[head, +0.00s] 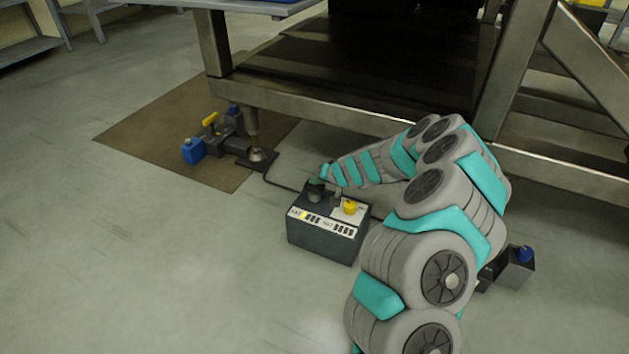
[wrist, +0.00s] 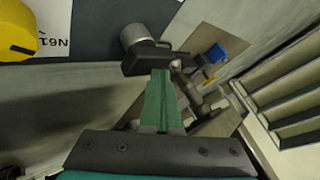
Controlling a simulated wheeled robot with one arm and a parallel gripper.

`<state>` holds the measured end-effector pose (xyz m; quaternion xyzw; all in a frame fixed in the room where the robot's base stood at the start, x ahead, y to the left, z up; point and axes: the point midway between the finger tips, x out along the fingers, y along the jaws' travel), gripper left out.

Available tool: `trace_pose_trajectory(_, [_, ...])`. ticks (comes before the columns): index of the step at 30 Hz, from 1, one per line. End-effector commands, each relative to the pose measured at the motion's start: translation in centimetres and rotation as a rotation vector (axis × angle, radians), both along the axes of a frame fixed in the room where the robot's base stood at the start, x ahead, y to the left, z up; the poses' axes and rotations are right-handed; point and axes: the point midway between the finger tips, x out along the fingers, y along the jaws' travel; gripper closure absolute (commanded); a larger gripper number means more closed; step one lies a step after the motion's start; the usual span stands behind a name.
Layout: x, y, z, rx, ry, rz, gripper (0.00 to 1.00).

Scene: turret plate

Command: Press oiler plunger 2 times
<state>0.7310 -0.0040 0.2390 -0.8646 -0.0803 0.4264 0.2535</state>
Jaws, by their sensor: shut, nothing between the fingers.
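A dark box (head: 324,237) with a white label strip stands on the floor. On its top are a dark knob-like part (head: 315,190) at the left and a yellow cap (head: 350,207) at the right. I cannot tell for sure which part is the oiler plunger. My gripper (head: 324,178) is just over the left part of the box top. In the wrist view my gripper (wrist: 160,76) is shut and empty, its tips right at a dark piece beside a grey cylinder (wrist: 135,36). Whether they touch cannot be told. The yellow cap (wrist: 16,32) is apart, at the upper left.
A metal-framed machine (head: 330,115) stands behind the box. A blue and dark unit with a yellow handle (head: 210,120) sits on a brown mat (head: 140,136) at the left. A blue-capped block (head: 518,268) lies right of my arm. The floor at the front left is clear.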

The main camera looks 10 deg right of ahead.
Motion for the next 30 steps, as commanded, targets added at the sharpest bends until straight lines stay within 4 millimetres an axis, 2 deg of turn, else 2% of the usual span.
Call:
trace_pose_trajectory(8, [0.0,0.0,0.1,0.0,0.001,0.001,1.0])
trace_pose_trajectory(24, [0.0,0.0,3.0,0.0,0.0,0.0,1.0])
trace_pose_trajectory(30, [-0.1,0.0,3.3,0.0,0.001,0.001,1.0])
